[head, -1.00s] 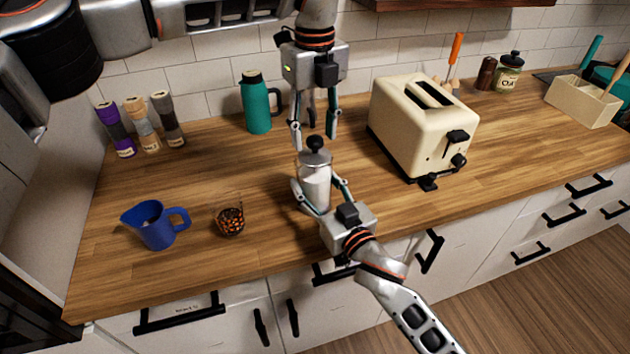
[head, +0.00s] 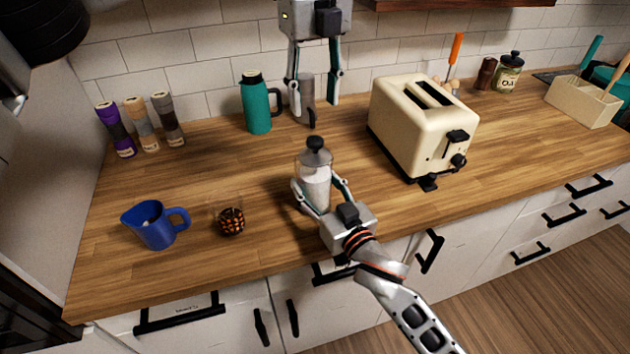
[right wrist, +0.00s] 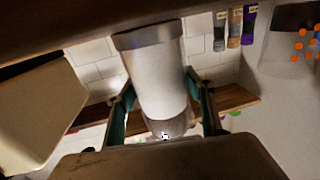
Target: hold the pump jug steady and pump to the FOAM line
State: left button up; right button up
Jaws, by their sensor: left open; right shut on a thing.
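The pump jug (head: 315,182) is a clear glass jug with white contents and a black plunger knob (head: 315,143) on top. It stands upright near the front middle of the counter. My right gripper (head: 320,200) is shut on the jug from the front, one finger on each side. The right wrist view shows the jug (right wrist: 158,85) between its fingers. My left gripper (head: 315,98) is open and empty, fingers pointing down, above and behind the jug and clear of the knob. The FOAM line cannot be made out.
A cream toaster (head: 420,130) stands to the right of the jug. A green flask (head: 257,106) and a grey metal vessel (head: 303,103) stand behind. A blue pitcher (head: 156,226) and a glass of dark and orange pieces (head: 230,219) stand at left. Counter between them is clear.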

jog(key=o, duration=1.6)
jog(key=shift+f, duration=0.1)
